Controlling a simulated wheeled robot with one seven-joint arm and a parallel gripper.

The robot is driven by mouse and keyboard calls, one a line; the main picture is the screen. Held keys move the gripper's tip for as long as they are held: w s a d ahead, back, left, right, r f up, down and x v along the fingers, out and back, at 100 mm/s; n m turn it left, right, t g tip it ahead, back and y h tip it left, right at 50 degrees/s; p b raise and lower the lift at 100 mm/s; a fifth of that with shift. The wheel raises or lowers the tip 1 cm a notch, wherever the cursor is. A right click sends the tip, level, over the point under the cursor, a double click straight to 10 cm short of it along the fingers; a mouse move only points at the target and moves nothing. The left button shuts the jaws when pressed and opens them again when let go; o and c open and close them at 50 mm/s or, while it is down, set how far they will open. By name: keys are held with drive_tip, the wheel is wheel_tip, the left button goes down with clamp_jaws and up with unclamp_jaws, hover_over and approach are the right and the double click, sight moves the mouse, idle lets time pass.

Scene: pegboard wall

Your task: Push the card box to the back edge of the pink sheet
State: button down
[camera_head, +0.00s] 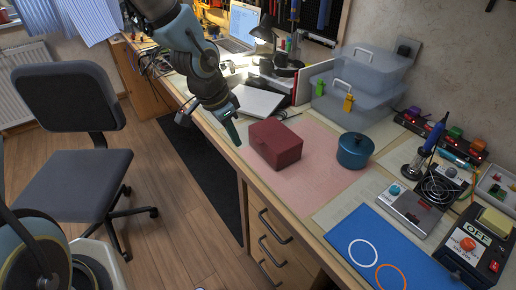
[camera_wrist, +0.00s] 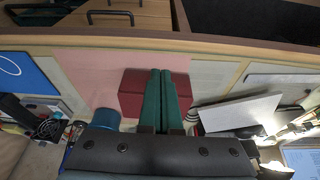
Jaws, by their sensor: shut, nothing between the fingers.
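The dark red card box (camera_head: 275,145) sits on the pink sheet (camera_head: 318,172), in the sheet's left part near the desk's front edge. In the wrist view the box (camera_wrist: 131,92) shows on both sides of my fingers, which hide its middle. My gripper (camera_head: 236,141) hangs just left of the box, over the desk's front edge, fingers pointing down. Its two green fingers are together and empty in the wrist view (camera_wrist: 165,72). I cannot tell whether they touch the box. The sheet's back edge lies toward the clear plastic bins, partly hidden.
A blue lidded pot (camera_head: 355,151) stands on the sheet's right part, right of the box. Clear plastic bins (camera_head: 352,101) stand behind the sheet. A closed silver laptop (camera_head: 258,101) lies left of the box. A blue mat (camera_head: 378,250) lies to the right. The sheet between box and bins looks clear.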

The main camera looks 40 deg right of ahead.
sight(302, 137)
drive_tip(key=x, duration=0.8)
drive_tip(key=shift+s+f, duration=0.15)
drive_tip(key=shift+f, duration=0.2)
drive_tip(key=d, duration=0.1)
drive_tip(key=d+p, duration=0.1)
drive_tip(key=shift+d+r, duration=0.2)
drive_tip(key=shift+d, duration=0.1)
drive_tip(key=shift+s+d+f+p, duration=0.1)
drive_tip(key=shift+d+p, duration=0.2)
drive_tip(key=shift+d, duration=0.4)
drive_tip(key=d+b, duration=0.1)
drive_tip(key=d, duration=0.4)
drive_tip(key=s+d+b, duration=0.1)
drive_tip(key=d, duration=0.5)
drive_tip(key=d+b, duration=0.1)
drive_tip(key=d, duration=0.5)
drive_tip(key=shift+s+b, duration=0.3)
drive_tip(key=shift+b, duration=0.05)
drive_tip(key=shift+a, duration=0.1)
